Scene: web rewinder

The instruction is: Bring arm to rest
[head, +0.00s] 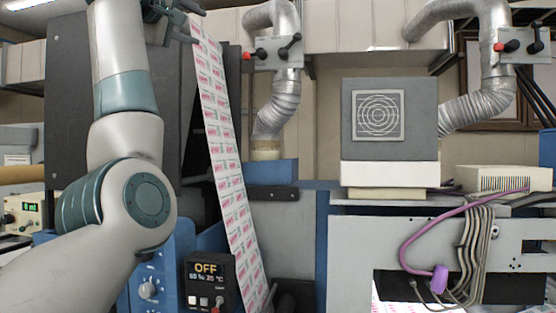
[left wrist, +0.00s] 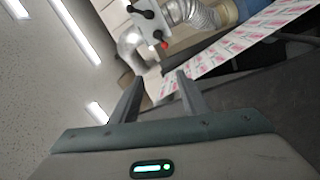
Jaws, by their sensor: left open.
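My left arm comes in from the left in the head view and reaches up. My left gripper (head: 184,22) is at the top edge, partly cut off, close to the upper end of the printed web (head: 232,185). In the left wrist view my left gripper (left wrist: 157,84) has its two fingers apart with nothing between them. The printed web (left wrist: 245,40) passes beyond the fingertips to the right in that view. I cannot tell whether a finger touches it. My right gripper is not in view.
A dark panel (head: 70,110) stands behind my left arm. A control box reading OFF (head: 207,280) is low at the centre left. Silver ducts (head: 280,105) with a valve (head: 277,52) hang above. A purple cable (head: 425,235) hangs at the right.

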